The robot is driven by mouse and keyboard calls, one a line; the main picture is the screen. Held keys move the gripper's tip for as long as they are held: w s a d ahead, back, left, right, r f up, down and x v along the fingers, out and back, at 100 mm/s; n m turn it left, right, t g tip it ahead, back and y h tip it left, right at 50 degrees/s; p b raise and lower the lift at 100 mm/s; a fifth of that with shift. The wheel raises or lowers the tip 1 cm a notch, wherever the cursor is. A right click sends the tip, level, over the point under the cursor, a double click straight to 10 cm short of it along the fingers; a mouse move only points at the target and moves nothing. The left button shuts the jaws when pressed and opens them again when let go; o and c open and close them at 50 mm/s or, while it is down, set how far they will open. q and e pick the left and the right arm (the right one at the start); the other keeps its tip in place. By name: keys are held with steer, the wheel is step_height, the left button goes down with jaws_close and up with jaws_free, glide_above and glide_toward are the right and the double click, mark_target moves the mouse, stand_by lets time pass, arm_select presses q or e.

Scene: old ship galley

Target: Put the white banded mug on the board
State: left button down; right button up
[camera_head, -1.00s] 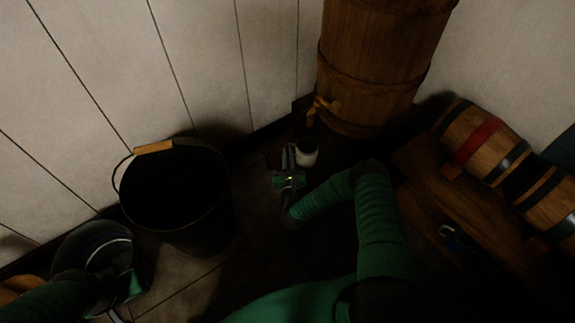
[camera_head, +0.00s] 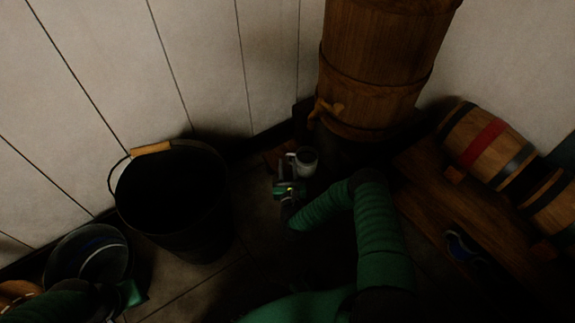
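A small white mug (camera_head: 308,162) stands out against the dark floor below the barrel tap, with its pale handle on its left side. Its band is too dark to make out. My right gripper (camera_head: 286,180) is at the mug's lower left, close to the handle. Whether its fingers are closed on the handle is too dark to tell. A reddish-brown flat piece (camera_head: 273,158), perhaps the board, shows just left of the mug, partly hidden. My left gripper (camera_head: 128,294) is at the lower left by a round dark pan; its fingers are unclear.
A large black bucket (camera_head: 178,215) with a wooden-grip handle stands left of the mug. A tall wooden barrel (camera_head: 375,75) with a tap (camera_head: 326,110) is behind. At right, small kegs (camera_head: 490,140) lie by a wooden plank surface (camera_head: 425,175).

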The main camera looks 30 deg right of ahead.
steer(key=p+v, duration=0.6)
steer(key=v, duration=0.5)
steer(key=w+a+r+n+g+y, duration=0.3)
steer(key=w+a+r+n+y, duration=0.15)
steer(key=n, duration=0.75)
steer(key=w+a+r+n+g+y, duration=0.2)
steer(key=w+a+r+n+y, duration=0.3)
steer(key=n, duration=0.7)
steer(key=s+r+n+g, duration=0.2)
steer(key=s+r+n, duration=0.3)
steer(key=s, duration=0.3)
steer(key=s+r+n+g+h, duration=0.1)
steer(key=s+r+n+g, duration=0.2)
steer(key=s, duration=0.6)
steer(key=s+r+n+g, duration=0.3)
steer(key=s+r+n, duration=0.4)
steer(key=s+n, duration=0.1)
steer(key=shift+s+n, duration=0.2)
steer(key=shift+n, duration=0.3)
